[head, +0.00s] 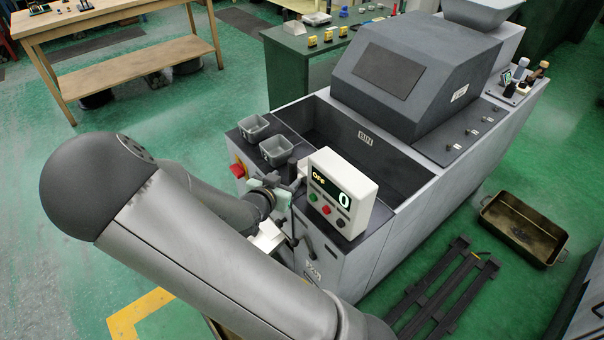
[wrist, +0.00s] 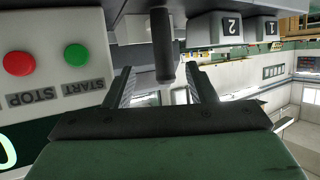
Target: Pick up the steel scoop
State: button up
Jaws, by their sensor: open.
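I cannot make out a steel scoop for certain. In the wrist view, which is upside down, a dark upright cylinder (wrist: 162,48) stands on the machine's deck, perhaps a handle. My gripper (wrist: 161,75) is open, and the cylinder shows in line with the gap between its two fingers. I cannot tell whether its end is between the fingertips or beyond them. In the head view my gripper (head: 285,190) is at the machine's near end, left of the control box, partly hidden by my arm.
The white control box (head: 342,190) reads OFF and 0 and stands close beside my gripper. Two grey tubs (head: 253,127) (head: 275,151) sit on the deck behind. An open bin (head: 345,132) lies beyond. A brown tray (head: 523,228) and a black rack (head: 445,292) lie on the floor.

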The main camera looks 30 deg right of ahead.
aim_at(291, 170)
jog(key=x, duration=0.3)
jog(key=shift+w+d+f, duration=0.15)
jog(key=shift+w+d, duration=0.05)
jog(key=x, duration=0.2)
jog(key=r+p+x, duration=0.1)
jog(key=x, duration=0.1)
jog(key=shift+w+d+f, duration=0.15)
jog(key=shift+w+d, duration=0.15)
jog(key=shift+w, duration=0.1)
jog(key=shift+w+d+f, duration=0.15)
jog(key=shift+w+d, duration=0.1)
grip_shut()
dwell(0.7)
